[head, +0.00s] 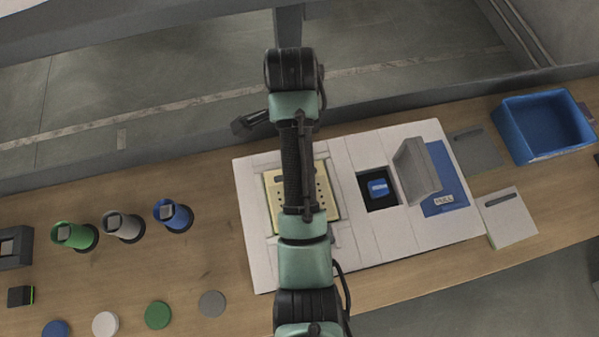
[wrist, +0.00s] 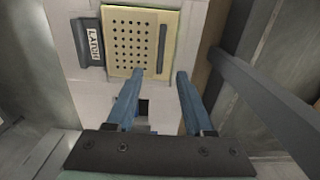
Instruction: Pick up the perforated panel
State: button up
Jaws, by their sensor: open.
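The perforated panel (wrist: 140,45) is a cream square plate with rows of round holes and a dark bar along one side. It lies in the white board on the table. In the head view the panel (head: 329,190) is partly hidden behind my arm. In the wrist view my gripper (wrist: 160,72) is open with nothing between its two blue fingers. The fingertips appear near the lower edge of the panel, to the right of its middle; whether they touch it I cannot tell. In the head view the fingers are hidden.
A dark label block (wrist: 88,42) sits beside the panel. On the white board (head: 400,245) are a square opening with a blue piece (head: 378,188) and a raised grey lid (head: 416,171). A blue bin (head: 542,127) stands right.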

notch_tip(320, 180, down, 6)
jog(key=b, duration=0.4)
jog(key=shift+w+f+p, duration=0.1)
jog(key=shift+f+p, duration=0.9)
jog(key=shift+f, duration=2.05)
jog(key=shift+c, duration=0.3)
grip_shut()
